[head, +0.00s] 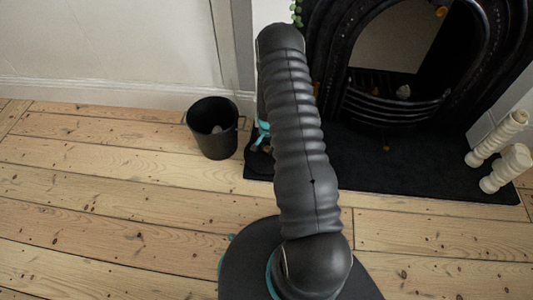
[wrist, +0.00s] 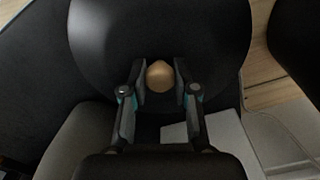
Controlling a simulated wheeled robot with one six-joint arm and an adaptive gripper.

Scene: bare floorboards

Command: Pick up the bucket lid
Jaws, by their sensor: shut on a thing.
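The bucket lid (wrist: 215,35) is a dark, round, smooth disc with a tan wooden-looking knob (wrist: 160,76) in its middle, seen in the wrist view. My gripper (wrist: 160,84) is shut on the knob, one finger on each side. Whether the lid is off the surface below, I cannot tell. In the head view my arm hides most of the gripper; a bit of its teal and grey fingers (head: 262,136) shows left of the arm, over the hearth's left end. The lid cannot be made out there. A black bucket (head: 212,130) stands upright and open on the floorboards, left of my gripper.
A black fireplace (head: 400,90) with a dark hearth slab (head: 400,175) stands behind and to the right. Two cream turned pieces (head: 497,138) stand at the hearth's right end. A white wall (head: 110,45) runs along the back left. The floorboards (head: 110,200) at the left are clear.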

